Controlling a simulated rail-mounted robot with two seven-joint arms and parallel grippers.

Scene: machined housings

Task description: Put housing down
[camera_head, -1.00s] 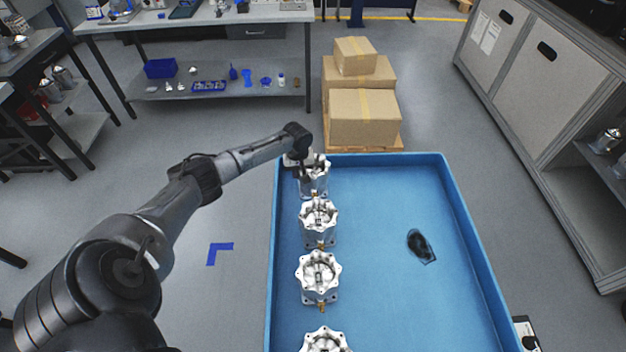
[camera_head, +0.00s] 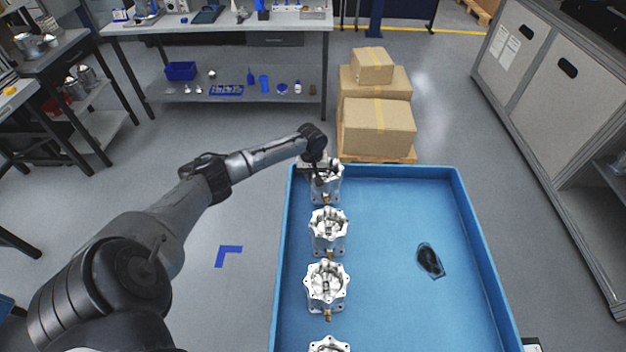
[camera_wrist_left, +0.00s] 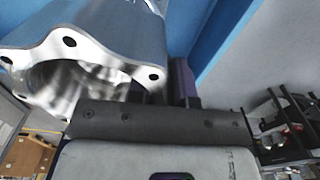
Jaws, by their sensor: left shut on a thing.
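Several silver machined housings stand in a row along the left side of a blue tray (camera_head: 463,215). My left gripper (camera_head: 318,178) is at the tray's far left corner, shut on the farthest housing (camera_head: 331,188). In the left wrist view this housing (camera_wrist_left: 130,30) fills the upper left, with its scalloped, bolt-holed rim and hollow bore close to the gripper (camera_wrist_left: 170,85). The gripper hides part of it, and I cannot tell if its base touches the tray floor. The other housings (camera_head: 328,230) (camera_head: 327,285) stand upright nearer to me. My right gripper is not in view.
A dark flat item (camera_head: 430,261) lies on the right part of the tray, which is otherwise clear. Cardboard boxes (camera_head: 378,132) on a pallet stand just beyond the tray's far edge. A grey cabinet (camera_head: 560,110) stands at the right, a workbench (camera_head: 225,28) at the back.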

